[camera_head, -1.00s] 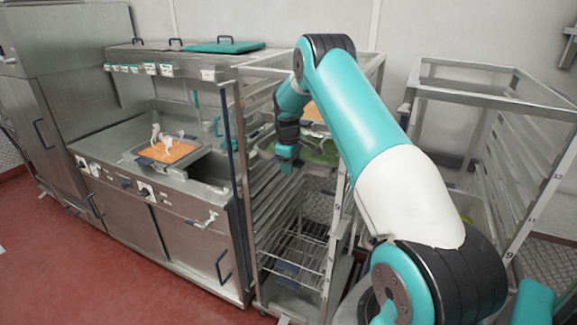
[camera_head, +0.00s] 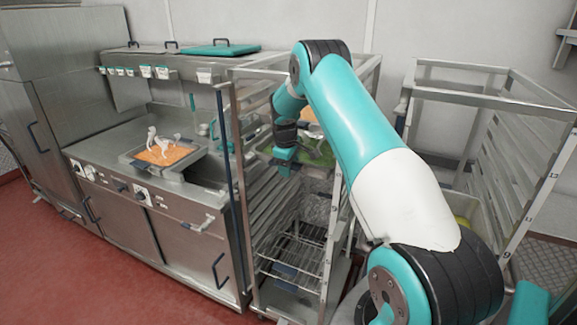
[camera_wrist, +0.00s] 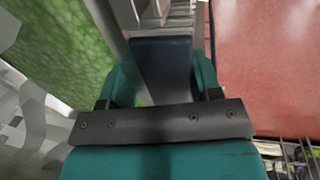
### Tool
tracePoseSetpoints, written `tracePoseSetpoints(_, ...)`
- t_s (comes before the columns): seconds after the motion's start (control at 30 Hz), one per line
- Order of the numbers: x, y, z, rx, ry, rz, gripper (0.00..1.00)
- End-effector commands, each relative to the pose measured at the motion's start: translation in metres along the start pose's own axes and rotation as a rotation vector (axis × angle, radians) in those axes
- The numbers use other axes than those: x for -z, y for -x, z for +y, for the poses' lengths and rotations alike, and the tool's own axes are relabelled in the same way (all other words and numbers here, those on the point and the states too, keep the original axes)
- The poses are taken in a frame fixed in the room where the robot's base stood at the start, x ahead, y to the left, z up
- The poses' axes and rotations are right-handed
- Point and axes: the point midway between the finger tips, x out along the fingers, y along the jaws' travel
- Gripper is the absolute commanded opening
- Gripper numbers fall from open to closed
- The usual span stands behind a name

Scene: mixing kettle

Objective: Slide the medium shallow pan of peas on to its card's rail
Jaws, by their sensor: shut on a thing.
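The pan of green peas (camera_head: 316,154) is inside the near side of the middle rack in the head view, partly hidden by my arm and the rack posts. The peas (camera_wrist: 55,50) fill the left of the wrist view, beside a pale pan rim. My gripper (camera_head: 284,166) is at the pan's left edge. In the wrist view my gripper (camera_wrist: 165,85) is shut on a dark blue tab (camera_wrist: 165,60) beside the pan's rim. I cannot tell whether the pan rests on a rail. The card cannot be made out.
The middle rack (camera_head: 240,160) has side rails and wire shelves (camera_head: 292,256) low down. A pan of orange food (camera_head: 165,155) sits in the steel counter at left. A second rack (camera_head: 495,100) stands at right. Red floor (camera_head: 80,270) is clear.

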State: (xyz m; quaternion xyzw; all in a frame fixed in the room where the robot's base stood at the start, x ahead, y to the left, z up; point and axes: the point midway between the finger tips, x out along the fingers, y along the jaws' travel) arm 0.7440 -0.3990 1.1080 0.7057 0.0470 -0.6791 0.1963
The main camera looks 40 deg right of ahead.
Motion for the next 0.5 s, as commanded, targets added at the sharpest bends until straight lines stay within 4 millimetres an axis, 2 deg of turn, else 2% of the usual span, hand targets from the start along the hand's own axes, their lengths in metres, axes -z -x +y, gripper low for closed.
tracePoseSetpoints(0.37, -0.0005, -0.0003, 0.0008, -0.002, -0.002, 0.000, 0.00)
tracePoseSetpoints(0.4, -0.0006, -0.0003, 0.0008, -0.001, -0.002, 0.000, 0.60)
tracePoseSetpoints(0.5, -0.0005, -0.0003, 0.0007, -0.001, -0.002, -0.001, 0.83)
